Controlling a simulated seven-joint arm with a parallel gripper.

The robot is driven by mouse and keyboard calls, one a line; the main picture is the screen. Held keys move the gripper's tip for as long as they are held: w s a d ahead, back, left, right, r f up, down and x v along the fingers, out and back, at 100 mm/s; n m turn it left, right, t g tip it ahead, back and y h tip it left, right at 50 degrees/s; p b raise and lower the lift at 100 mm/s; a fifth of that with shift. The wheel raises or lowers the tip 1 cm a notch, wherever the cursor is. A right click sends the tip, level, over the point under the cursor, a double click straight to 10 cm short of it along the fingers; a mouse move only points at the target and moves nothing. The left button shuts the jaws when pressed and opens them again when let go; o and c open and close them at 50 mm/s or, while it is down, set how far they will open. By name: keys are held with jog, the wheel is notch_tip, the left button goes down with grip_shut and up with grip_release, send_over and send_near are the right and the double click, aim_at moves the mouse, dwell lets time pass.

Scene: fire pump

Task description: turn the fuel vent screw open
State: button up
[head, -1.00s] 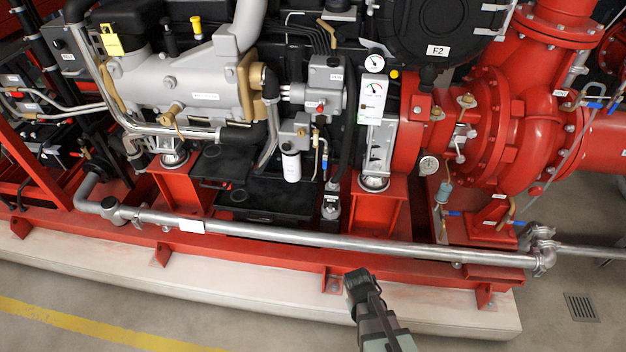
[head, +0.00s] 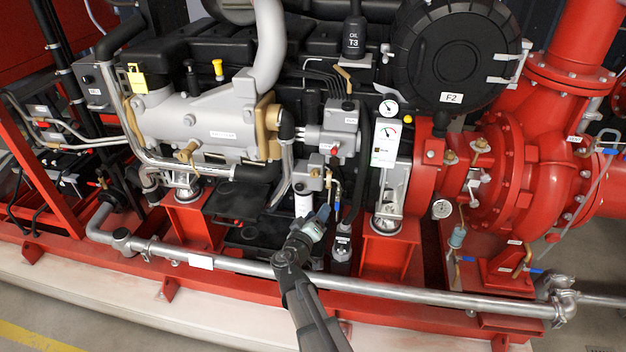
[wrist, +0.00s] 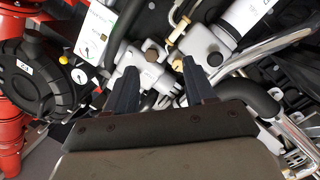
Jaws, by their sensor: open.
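The fuel filter head, a grey block, shows in the head view (head: 310,181) above the white filter canister (head: 303,204). I cannot tell for certain which one is the fuel vent screw. My gripper (head: 321,217) is in front of the canister, just below the filter head.
A grey pump block (head: 340,125) sits above right of the filter head. A white gauge panel (head: 385,143) stands to the right. Thin brass and steel pipes run close beside the filter head. A long steel pipe (head: 400,291) crosses low in front, under my arm.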

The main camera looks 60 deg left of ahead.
jog(key=s+a+r+y, duration=0.2)
jog(key=m+g+y, duration=0.1)
jog(key=m, duration=0.3)
send_near(314, 176)
jog(key=x, duration=0.8)
jog(key=shift+w+a+r, duration=0.1)
jog(key=shift+a, duration=0.05)
jog(key=shift+c, duration=0.2)
grip_shut()
